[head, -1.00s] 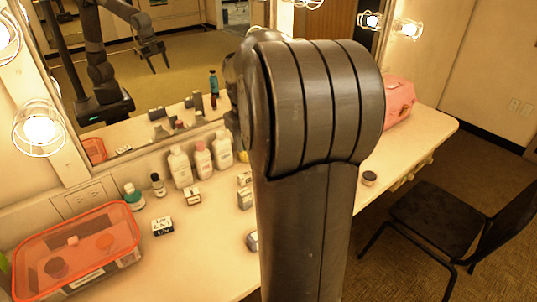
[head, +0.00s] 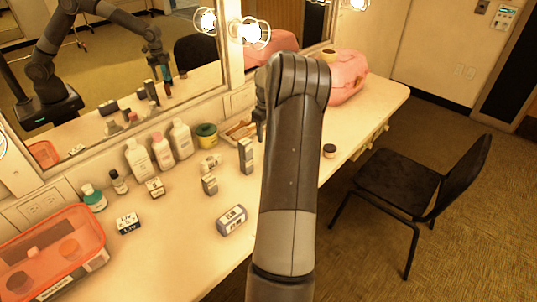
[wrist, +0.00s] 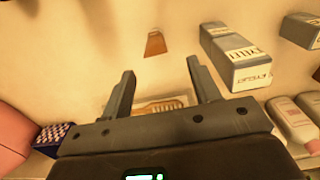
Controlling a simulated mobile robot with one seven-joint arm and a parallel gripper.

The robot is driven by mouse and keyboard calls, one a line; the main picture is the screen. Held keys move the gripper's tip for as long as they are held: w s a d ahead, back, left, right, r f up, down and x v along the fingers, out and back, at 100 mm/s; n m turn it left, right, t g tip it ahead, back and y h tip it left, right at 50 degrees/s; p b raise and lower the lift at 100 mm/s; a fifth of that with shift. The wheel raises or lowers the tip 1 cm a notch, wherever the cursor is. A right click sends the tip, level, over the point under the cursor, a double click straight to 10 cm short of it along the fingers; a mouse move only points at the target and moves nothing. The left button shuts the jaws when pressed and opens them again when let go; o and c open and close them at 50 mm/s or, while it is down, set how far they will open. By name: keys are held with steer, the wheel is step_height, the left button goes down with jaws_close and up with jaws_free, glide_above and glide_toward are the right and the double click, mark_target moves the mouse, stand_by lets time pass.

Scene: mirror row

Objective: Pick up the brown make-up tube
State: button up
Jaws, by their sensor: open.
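A small brown tapered piece, which looks like the brown make-up tube (wrist: 155,44), shows in the wrist view on the pale counter. It lies beyond my fingertips, roughly in line with the gap between them. I cannot tell whether it stands or lies. My gripper (wrist: 160,68) is open and nothing is held between its fingers. In the head view my arm covers most of the gripper, and I do not make out the tube on the counter there.
A grey box (wrist: 236,55) stands right of the tube. A brush (wrist: 160,105) shows between the fingers. White bottles (head: 180,138), a green jar (head: 206,136) and a pink bag (head: 345,80) line the mirror side. An orange-lidded container (head: 90,232) is at left. A black chair (head: 410,185) stands right.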

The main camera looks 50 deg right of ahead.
step_height(320, 180, down, 5)
steer(key=shift+r, duration=0.15)
steer(key=f, duration=0.5)
steer(key=shift+d, duration=0.35)
steer(key=shift+c, duration=0.3)
steer(key=c, duration=1)
